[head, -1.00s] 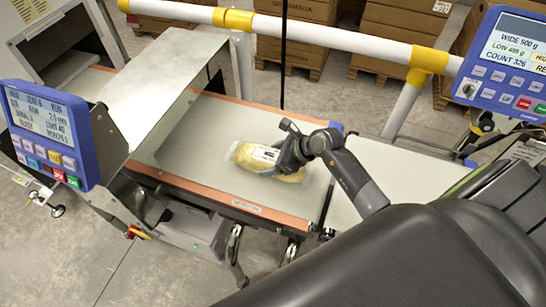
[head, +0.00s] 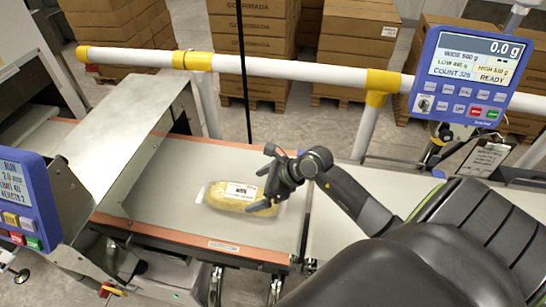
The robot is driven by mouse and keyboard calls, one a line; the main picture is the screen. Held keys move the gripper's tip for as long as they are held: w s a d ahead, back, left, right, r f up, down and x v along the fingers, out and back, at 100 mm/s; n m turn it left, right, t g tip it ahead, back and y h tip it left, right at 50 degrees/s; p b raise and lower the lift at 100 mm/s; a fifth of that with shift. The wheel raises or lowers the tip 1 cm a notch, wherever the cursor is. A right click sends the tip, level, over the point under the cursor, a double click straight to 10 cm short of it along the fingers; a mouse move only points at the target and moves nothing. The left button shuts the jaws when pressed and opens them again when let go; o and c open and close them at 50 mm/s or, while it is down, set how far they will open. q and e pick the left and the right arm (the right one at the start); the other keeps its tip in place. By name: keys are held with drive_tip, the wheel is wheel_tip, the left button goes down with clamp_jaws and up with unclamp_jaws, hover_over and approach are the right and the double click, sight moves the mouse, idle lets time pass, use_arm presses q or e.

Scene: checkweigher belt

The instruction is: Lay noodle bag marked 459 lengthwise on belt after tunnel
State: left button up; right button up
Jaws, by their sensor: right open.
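The noodle bag (head: 228,195) is a clear pack of yellow noodles with a white label, too small to read. It lies flat on the belt (head: 160,205) to the right of the tunnel (head: 130,135), its long side roughly parallel to the belt's edges. My right gripper (head: 264,180) is open at the bag's right end, its dark fingers spread and overlapping that end in the picture. I cannot tell whether they touch it. My left gripper is not in view.
A white rail (head: 300,68) with yellow joints runs behind the belt. A blue display (head: 470,70) stands at the upper right, reading 0.0 g, and another blue display (head: 22,200) at the left. The belt between tunnel and bag is clear.

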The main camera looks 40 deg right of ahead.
drive_tip(key=shift+b+v, duration=0.35)
drive_tip(key=shift+v, duration=2.65)
